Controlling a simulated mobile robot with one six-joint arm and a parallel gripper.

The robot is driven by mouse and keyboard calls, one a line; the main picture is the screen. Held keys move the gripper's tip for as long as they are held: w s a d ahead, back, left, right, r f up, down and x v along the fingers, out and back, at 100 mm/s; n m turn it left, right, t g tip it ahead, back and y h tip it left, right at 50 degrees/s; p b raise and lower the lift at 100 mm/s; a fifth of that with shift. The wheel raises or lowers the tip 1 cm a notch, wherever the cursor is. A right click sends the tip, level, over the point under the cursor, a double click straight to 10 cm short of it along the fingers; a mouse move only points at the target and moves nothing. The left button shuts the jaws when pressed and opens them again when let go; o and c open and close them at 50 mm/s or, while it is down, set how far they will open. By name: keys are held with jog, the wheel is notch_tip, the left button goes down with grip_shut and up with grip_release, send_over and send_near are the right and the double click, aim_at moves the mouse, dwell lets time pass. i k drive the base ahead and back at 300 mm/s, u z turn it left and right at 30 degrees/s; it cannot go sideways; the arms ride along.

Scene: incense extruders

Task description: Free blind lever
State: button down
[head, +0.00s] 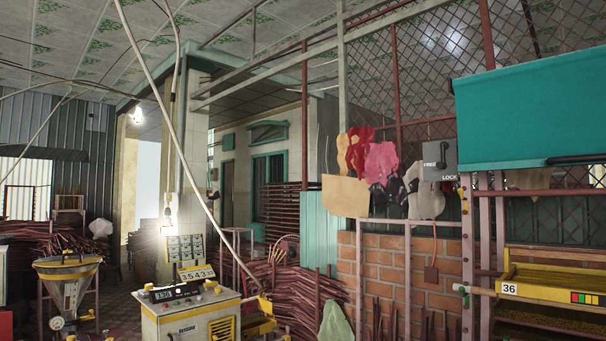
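A grey lever box (440,160) is mounted beside the mesh wall at the right. It bears the word FREE at its upper left and LOCK at its lower right. A small lever shows on its face, but it is too small to tell which way it points. A teal blind (530,110) hangs just right of the box, partly lowered over the mesh. A dark bar (577,160) runs along the right part of its lower edge. My gripper is not in view.
A yellow rack numbered 36 (550,285) stands below the blind. Red, pink and pale gloves or cloths (382,162) hang left of the lever box above a brick wall (385,265). A yellow-and-white machine (190,315) and a funnel-topped machine (67,275) stand at the lower left.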

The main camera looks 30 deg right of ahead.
aim_at(444, 145)
jog(key=z, duration=0.45)
jog(key=i, duration=1.2)
jog(key=z, duration=1)
jog(key=k, duration=0.75)
jog(key=z, duration=0.15)
jog(key=i, duration=0.85)
jog(key=u, duration=0.1)
